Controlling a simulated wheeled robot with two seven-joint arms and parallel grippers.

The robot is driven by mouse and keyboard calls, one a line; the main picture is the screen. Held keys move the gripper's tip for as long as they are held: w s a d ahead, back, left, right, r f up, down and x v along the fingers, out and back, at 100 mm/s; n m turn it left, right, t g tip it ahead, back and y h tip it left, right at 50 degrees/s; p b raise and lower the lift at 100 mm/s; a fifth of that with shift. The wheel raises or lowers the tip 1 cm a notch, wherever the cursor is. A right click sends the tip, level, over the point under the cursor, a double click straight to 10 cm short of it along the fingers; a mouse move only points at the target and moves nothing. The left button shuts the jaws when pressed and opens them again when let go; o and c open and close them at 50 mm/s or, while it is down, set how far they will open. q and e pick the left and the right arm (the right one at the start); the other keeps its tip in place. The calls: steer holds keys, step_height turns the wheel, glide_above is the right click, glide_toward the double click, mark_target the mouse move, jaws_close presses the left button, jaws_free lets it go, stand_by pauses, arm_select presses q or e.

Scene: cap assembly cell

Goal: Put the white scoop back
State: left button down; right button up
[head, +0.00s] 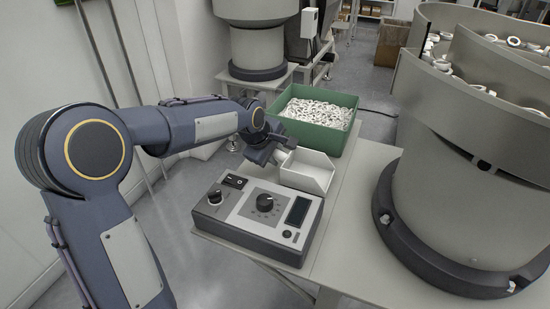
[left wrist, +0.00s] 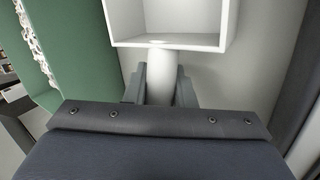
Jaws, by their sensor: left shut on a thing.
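The white scoop (head: 308,171) is an open box-shaped pan with a round handle. It is over the table, between the green bin and the control box; whether it touches the tabletop I cannot tell. My left gripper (head: 277,150) is shut on its handle. In the left wrist view the scoop (left wrist: 168,42) is ahead of the fingers, its handle between the two jaws of the gripper (left wrist: 160,84). The pan looks empty there. My right gripper is in neither view.
The green bin (head: 345,137) full of white caps stands behind the scoop. A control box (head: 258,215) with knobs and a display sits in front on the table (head: 350,240). A large bowl feeder (head: 450,190) rises at right. Some tabletop is bare between the control box and feeder.

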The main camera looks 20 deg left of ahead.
arm_select(q)
steer(key=shift+f, duration=0.3)
steer(key=c, duration=1.2)
jaws_free()
steer(key=shift+s+r, duration=0.15)
steer(key=shift+r, duration=0.15)
steer(key=p+v, duration=0.3)
steer(key=v, duration=0.9)
steer(key=s+m, duration=0.2)
steer(key=s, duration=0.2)
steer(key=s+f+m, duration=0.1)
steer(key=s+m, duration=0.1)
steer(key=s, duration=0.3)
steer(key=s+f+m+h, duration=0.1)
steer(key=s+m, duration=0.1)
steer(key=s, duration=0.3)
steer(key=shift+s+d+f+m, duration=0.1)
steer(key=shift+s+d+m, duration=0.1)
steer(key=shift+m, duration=0.1)
steer(key=s+d+f+m, duration=0.2)
steer(key=s+f+m, duration=0.1)
steer(key=s, duration=0.3)
steer(key=s+d+f+m+h, duration=0.1)
steer(key=s+f+m, duration=0.2)
steer(key=s+m, duration=0.1)
steer(key=shift+s+d+g, duration=0.3)
steer(key=shift+s+d, duration=0.1)
steer(key=shift+s, duration=0.45)
